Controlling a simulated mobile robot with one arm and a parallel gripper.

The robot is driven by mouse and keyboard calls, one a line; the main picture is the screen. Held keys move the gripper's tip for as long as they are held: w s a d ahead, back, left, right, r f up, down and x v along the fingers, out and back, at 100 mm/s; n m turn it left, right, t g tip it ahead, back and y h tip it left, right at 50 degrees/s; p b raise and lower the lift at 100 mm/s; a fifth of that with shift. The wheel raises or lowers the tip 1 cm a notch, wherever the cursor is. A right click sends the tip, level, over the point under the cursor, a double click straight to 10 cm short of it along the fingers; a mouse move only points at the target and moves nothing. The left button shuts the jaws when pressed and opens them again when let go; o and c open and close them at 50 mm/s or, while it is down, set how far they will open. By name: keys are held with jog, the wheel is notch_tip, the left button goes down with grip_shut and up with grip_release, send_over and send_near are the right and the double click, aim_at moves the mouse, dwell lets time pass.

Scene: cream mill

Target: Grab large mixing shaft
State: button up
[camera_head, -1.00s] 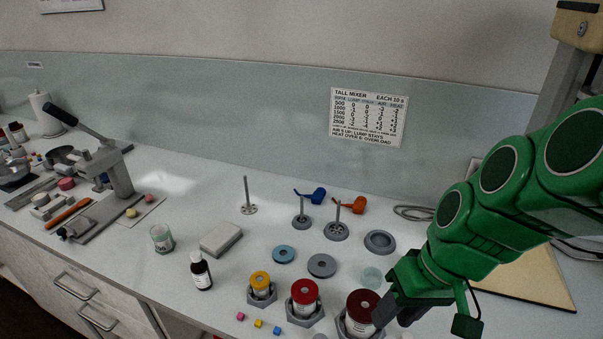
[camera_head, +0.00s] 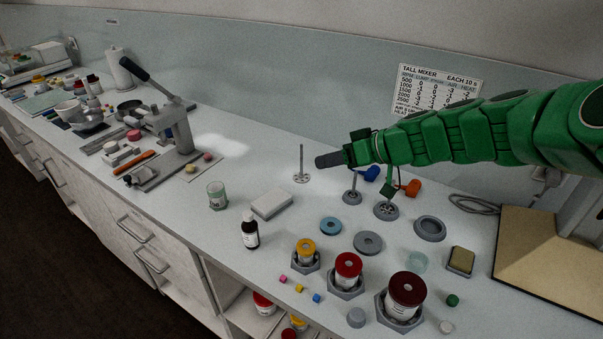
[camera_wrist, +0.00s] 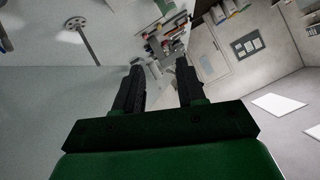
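Three mixing shafts stand on the counter. A tall thin one with a pale perforated disc foot (camera_head: 301,178) stands apart on the left. A shaft with a grey foot (camera_head: 352,197) stands to its right. A wider-footed grey one (camera_head: 386,210) is right of that, its rod partly hidden by my arm. I cannot tell for certain which is the large one. My gripper (camera_head: 326,161) is raised, pointing left, just right of the pale-footed shaft and apart from it. In the wrist view, my gripper (camera_wrist: 159,68) has its fingers apart and empty; a shaft foot (camera_wrist: 75,23) shows upper left.
Blue (camera_head: 371,173) and orange (camera_head: 412,188) items lie behind the shafts. Discs, a grey ring (camera_head: 429,228) and lidded jars, including a dark red one (camera_head: 407,290), stand in front. A lever press (camera_head: 178,130) stands left. The wall runs close behind.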

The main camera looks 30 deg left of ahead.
jog(key=w+a+f+t+y, duration=0.1)
jog(key=w+a+f+t, duration=0.1)
jog(key=w+a+f, duration=0.55)
jog(key=n+t, duration=0.1)
jog(key=t, duration=0.1)
send_over(302, 177)
jog(key=d, duration=0.1)
jog(key=shift+d+f, duration=0.1)
jog(key=shift+f, duration=4.4)
jog(key=shift+x, duration=0.85)
jog(key=shift+r, duration=0.15)
grip_shut()
